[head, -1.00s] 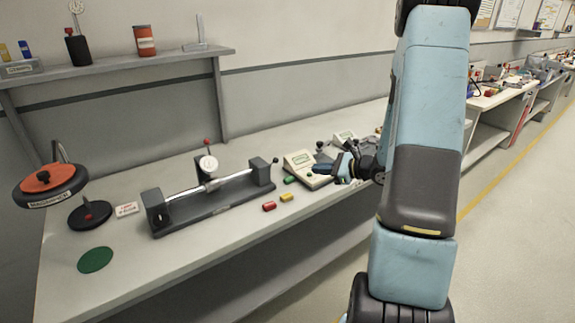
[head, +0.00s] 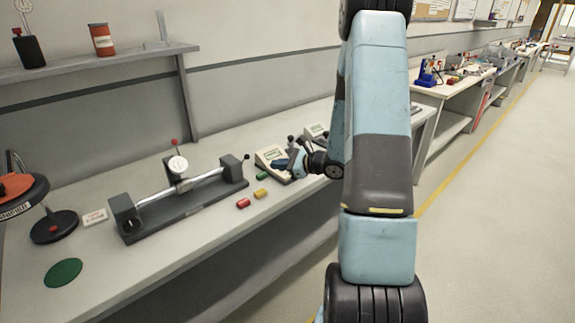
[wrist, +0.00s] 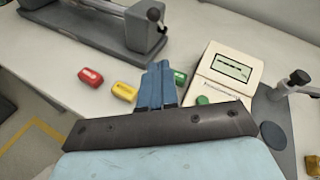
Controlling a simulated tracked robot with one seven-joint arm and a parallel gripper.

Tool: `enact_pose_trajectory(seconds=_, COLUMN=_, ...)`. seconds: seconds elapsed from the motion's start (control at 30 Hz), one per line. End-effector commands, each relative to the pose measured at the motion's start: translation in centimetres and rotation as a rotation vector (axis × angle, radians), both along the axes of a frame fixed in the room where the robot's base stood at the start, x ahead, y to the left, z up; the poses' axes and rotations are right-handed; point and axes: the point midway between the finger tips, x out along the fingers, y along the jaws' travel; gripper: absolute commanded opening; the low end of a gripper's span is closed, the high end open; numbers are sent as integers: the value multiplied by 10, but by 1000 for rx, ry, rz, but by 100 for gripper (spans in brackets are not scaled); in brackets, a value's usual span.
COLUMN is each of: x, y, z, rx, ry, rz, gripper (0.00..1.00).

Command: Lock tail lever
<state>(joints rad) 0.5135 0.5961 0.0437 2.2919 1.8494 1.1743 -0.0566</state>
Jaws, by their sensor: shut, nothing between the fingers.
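A dark bench fixture (head: 185,212) with a bright shaft between two end blocks lies on the bench at the left of the head view. Its right end block (head: 233,171) has a small lever with a dark ball knob (head: 246,157). In the wrist view the knob (wrist: 153,14) shows at the top, on the end block (wrist: 146,32). My gripper (head: 281,164) is right of that lever, over the bench near the display box, apart from the knob. In the wrist view its blue fingers (wrist: 158,84) are together and empty.
A beige display box (wrist: 226,72) stands right of my fingers. Red (head: 243,203), yellow (head: 260,193) and green (head: 262,176) small blocks lie on the bench before the fixture. A dial gauge (head: 178,165) stands behind the shaft. A magnifier (head: 20,188) is at the left.

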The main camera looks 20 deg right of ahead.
Motion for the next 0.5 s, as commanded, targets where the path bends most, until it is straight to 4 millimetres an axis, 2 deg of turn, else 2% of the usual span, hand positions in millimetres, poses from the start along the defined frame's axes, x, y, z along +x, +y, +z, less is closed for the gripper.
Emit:
enact_pose_trajectory(seconds=0.2, x=27, y=26, z=-12, rx=0, ry=0, rz=3, gripper=0)
enact_pose_trajectory(seconds=0.5, x=45, y=51, z=4, rx=-1, ry=-2, rz=3, gripper=0)
